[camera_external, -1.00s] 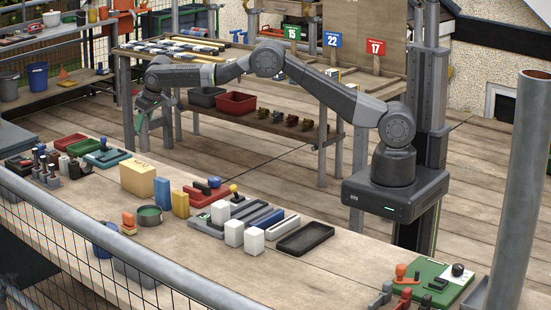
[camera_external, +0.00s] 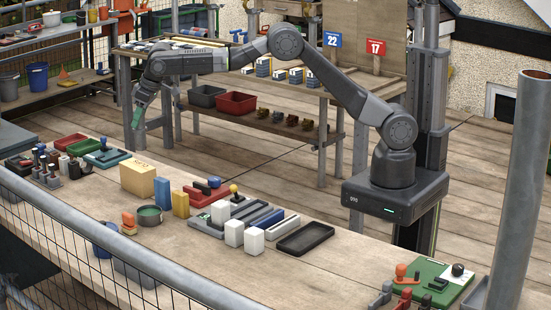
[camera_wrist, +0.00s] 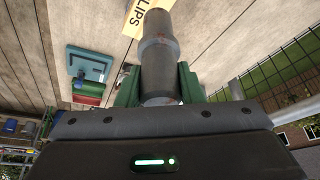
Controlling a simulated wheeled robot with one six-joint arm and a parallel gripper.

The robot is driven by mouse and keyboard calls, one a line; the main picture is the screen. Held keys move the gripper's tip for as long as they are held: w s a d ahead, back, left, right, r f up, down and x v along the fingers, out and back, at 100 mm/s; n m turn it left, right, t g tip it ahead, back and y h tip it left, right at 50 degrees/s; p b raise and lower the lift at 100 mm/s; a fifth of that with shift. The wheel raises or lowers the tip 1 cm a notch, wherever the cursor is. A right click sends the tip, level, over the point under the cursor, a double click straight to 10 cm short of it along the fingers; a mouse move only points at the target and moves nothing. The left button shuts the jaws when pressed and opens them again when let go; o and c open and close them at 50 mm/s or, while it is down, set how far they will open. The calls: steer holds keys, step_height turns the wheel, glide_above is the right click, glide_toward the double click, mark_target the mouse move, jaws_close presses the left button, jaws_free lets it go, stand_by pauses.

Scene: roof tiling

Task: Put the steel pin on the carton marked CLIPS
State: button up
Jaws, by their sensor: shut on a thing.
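The steel pin (camera_wrist: 158,60) is a grey stepped cylinder in the wrist view. My gripper (camera_wrist: 158,88) has its green jaws shut on it from both sides. The carton marked CLIPS (camera_wrist: 132,23) shows in tan at the top of the wrist view, partly hidden behind the pin's far end; the pin appears apart from it. In the external view my gripper (camera_external: 138,120) points down above the back of the bench. The tan carton (camera_external: 137,181) stands below it there, but I cannot read its marking.
A blue block (camera_external: 163,193) and a yellow block (camera_external: 181,204) stand beside the tan carton. Bare bench shows around the carton.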

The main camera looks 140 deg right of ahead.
mark_target(140, 134)
steer(key=shift+f+p, duration=0.35)
steer(key=shift+f, duration=2.55)
steer(key=shift+f, duration=0.15)
steer(key=o, duration=1.2)
steer(key=shift+r, duration=0.2)
steer(key=b+v, duration=0.1)
steer(key=v, duration=1.1)
steer(key=shift+b, duration=0.4)
steer(key=shift+f, duration=0.2)
